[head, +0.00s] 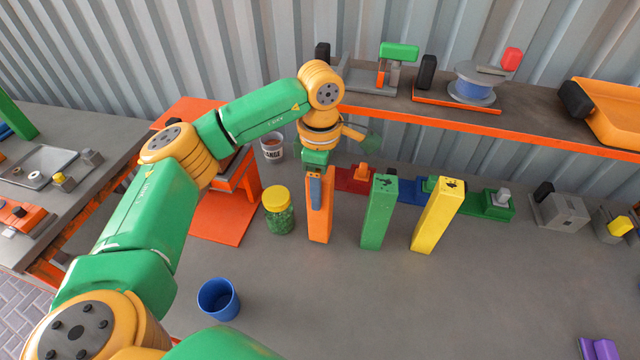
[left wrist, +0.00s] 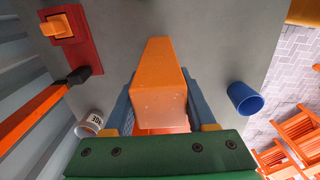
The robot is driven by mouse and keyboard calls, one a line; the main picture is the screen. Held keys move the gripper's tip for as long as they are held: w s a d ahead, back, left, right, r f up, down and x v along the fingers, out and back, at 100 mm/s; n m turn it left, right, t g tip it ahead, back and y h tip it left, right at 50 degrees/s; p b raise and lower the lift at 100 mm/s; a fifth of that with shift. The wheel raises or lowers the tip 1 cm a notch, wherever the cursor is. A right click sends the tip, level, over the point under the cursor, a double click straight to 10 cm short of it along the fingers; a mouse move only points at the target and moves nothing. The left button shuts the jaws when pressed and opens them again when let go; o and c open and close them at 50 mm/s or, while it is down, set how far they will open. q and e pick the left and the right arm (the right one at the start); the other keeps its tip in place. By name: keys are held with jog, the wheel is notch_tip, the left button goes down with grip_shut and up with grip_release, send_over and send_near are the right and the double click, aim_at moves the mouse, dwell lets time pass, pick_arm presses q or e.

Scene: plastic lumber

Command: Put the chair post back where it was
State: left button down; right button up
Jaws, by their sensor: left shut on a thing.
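An orange post (head: 320,226) stands upright on or just above the grey bench, left of a green post (head: 379,215) and a yellow post (head: 436,218). My left gripper (head: 315,190) comes down from above and is shut on the orange post near its top. In the left wrist view the orange post (left wrist: 160,85) sits between the two blue fingers. I cannot tell whether its foot touches the bench. My right gripper is out of view.
A yellow-lidded jar (head: 279,212) stands close left of the orange post. A blue cup (head: 218,299) is nearer the front. Red, blue and green fixtures lie behind the posts, below an orange-edged shelf (head: 480,122). The front right of the bench is mostly clear.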

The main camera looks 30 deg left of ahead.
pick_arm(q)
jog(key=shift+f, duration=0.75)
jog(key=shift+c, duration=1.1)
grip_release()
jog(key=shift+r, duration=0.1)
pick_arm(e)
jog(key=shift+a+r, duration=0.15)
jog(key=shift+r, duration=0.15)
pick_arm(q)
jog(key=shift+r, duration=0.1)
notch_tip(320, 180, up, 6)
jog(key=shift+r+b, duration=0.1)
jog(key=shift+b, duration=0.85)
notch_tip(320, 180, up, 6)
jog(key=shift+r+p, duration=0.1)
jog(key=shift+p, duration=0.65)
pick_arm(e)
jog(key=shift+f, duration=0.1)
